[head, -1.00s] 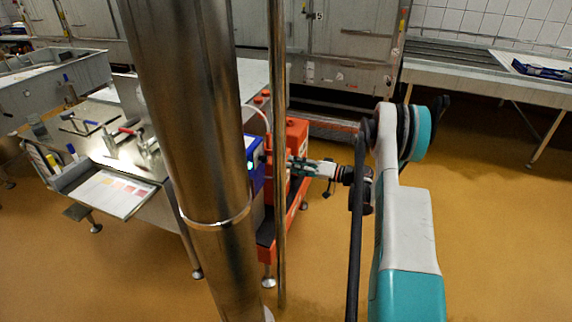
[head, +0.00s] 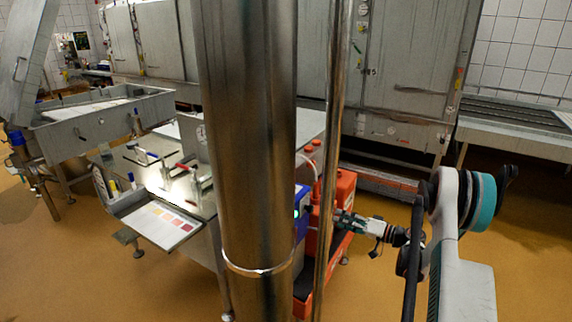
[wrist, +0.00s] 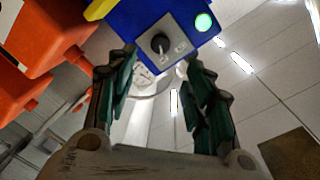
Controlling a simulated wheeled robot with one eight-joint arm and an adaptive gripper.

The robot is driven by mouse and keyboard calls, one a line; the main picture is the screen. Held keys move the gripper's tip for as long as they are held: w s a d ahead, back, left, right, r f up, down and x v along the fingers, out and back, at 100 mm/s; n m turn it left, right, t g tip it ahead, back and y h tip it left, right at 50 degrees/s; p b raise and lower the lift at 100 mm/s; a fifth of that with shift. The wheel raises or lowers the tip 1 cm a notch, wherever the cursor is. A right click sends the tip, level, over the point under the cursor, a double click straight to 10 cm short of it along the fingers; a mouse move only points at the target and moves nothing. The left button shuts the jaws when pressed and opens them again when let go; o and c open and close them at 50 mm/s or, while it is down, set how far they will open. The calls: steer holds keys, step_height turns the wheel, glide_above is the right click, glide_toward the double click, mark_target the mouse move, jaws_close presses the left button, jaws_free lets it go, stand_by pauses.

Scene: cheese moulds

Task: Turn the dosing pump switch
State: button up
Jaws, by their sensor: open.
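The dosing pump is a blue box (wrist: 165,22) at the top of the wrist view. Its grey plate carries a dark round switch knob (wrist: 160,43), and a green lamp (wrist: 204,22) glows beside it. My gripper (wrist: 157,78) is open and empty, with the knob beyond and roughly between its fingertips, apparently not touched. In the head view the blue box (head: 301,207) is partly hidden behind my column and a thin pole. My gripper (head: 338,219) points left toward it, close by the orange machine. The switch itself cannot be made out in the head view.
An orange stand (head: 344,190) is right beside my gripper and also shows in the wrist view (wrist: 40,50). A steel table (head: 150,200) with a colour chart and tools stands left. Open brown floor (head: 390,290) lies at front right.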

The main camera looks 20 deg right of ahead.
mark_target(309, 208)
steer(key=w+a+m, duration=0.3)
steer(key=w+m, duration=0.2)
steer(key=m, duration=0.7)
steer(key=w+a+f+m, duration=0.1)
steer(key=w+a+m, duration=0.3)
steer(key=m, duration=0.9)
steer(key=shift+w+y, duration=0.35)
steer(key=shift+y, duration=0.05)
steer(key=c, duration=1)
